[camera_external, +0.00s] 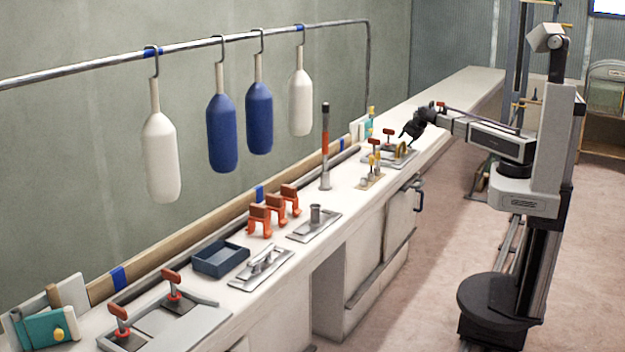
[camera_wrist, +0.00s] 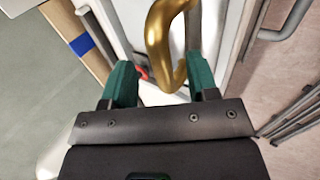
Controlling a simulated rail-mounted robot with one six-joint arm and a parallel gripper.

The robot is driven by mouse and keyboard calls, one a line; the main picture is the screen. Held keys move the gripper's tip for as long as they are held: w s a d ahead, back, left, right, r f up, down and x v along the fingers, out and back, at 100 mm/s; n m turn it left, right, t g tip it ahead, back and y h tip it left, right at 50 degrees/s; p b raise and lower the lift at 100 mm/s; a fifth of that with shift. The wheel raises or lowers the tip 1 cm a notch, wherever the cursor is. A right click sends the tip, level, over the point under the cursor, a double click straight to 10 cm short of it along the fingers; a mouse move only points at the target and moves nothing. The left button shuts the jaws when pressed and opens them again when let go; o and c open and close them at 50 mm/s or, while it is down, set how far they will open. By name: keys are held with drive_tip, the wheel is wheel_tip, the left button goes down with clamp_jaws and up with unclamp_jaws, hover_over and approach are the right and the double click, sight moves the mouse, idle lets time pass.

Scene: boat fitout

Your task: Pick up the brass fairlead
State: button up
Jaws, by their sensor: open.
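The brass fairlead (camera_wrist: 163,38) shows in the wrist view as a curved golden piece between my two green fingers. My gripper (camera_wrist: 162,78) is open, with one finger on each side of the brass. I cannot tell whether either finger touches it. In the external view the fairlead (camera_external: 400,151) is a small brass shape on a grey plate at the far part of the bench. My gripper (camera_external: 411,133) is dark there, just above and beside it. The lower part of the fairlead is hidden in the wrist view.
Red-handled clamps (camera_external: 388,135) stand close by the fairlead on the plate. A small wooden block with brass pins (camera_external: 371,172) and a red-and-black post (camera_external: 325,150) stand nearer along the bench. White and blue fenders (camera_external: 222,130) hang from a rail.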

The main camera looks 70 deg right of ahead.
sight(404, 142)
drive_tip(key=b+x, duration=0.4)
drive_tip(key=shift+w+f, duration=0.1)
drive_tip(key=shift+f, duration=0.35)
drive_tip(key=shift+w+f, duration=0.15)
drive_tip(key=shift+w, duration=0.05)
drive_tip(key=shift+r, duration=0.2)
clamp_jaws()
